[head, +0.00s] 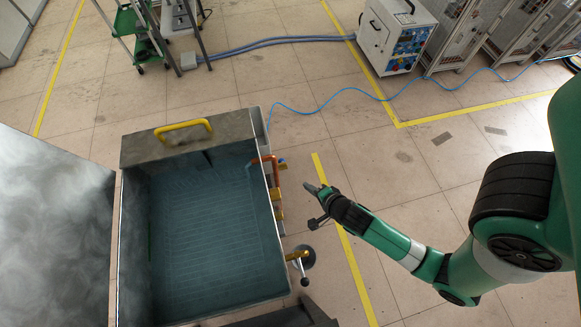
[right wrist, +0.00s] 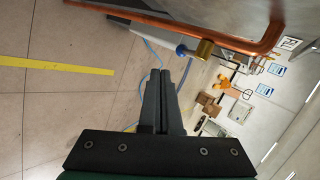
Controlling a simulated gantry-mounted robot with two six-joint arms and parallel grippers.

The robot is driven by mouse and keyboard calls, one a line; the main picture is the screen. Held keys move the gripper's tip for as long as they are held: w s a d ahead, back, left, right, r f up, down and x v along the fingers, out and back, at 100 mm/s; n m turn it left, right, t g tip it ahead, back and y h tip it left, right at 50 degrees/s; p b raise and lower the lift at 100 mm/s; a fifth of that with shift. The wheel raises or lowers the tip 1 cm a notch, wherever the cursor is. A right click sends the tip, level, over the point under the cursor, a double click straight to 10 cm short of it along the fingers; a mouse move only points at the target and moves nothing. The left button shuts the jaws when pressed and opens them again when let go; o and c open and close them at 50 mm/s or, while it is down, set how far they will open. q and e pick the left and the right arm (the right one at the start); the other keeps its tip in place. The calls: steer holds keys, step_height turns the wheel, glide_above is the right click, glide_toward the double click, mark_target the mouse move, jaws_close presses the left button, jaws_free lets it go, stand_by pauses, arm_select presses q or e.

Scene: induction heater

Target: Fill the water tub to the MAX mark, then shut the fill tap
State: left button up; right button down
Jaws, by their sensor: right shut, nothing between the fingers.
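The open water tub (head: 126,240) stands left of centre in the head view. Its inside looks blue-green with fine lines across the floor; I cannot tell the water level, and I can make out no MAX mark. A copper pipe (head: 264,160) bends over its right wall, with brass fittings outside. It also shows in the right wrist view (right wrist: 272,38), near a brass fitting with a blue end (right wrist: 205,48). A lever with a black knob (head: 304,281) sits lower on that side. I cannot tell which fitting is the fill tap. My right gripper (head: 312,188) is shut and empty, right of the tub, apart from the fittings; its fingers (right wrist: 160,75) point forward.
A grey panel with a yellow handle (head: 183,130) lies along the tub's far end. A large grey surface (head: 50,225) is at the left. A white power unit (head: 394,38), cabinets and a blue hose are at the back.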

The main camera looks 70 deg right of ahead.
mark_target(282, 164)
steer(key=w+d+r+b+x, duration=0.1)
steer(key=b+x, duration=0.3)
steer(key=x, duration=0.9)
steer(key=shift+w+r+b, duration=0.3)
steer(key=shift+r+b, duration=0.05)
steer(key=shift+r, duration=0.35)
steer(key=shift+d, duration=0.1)
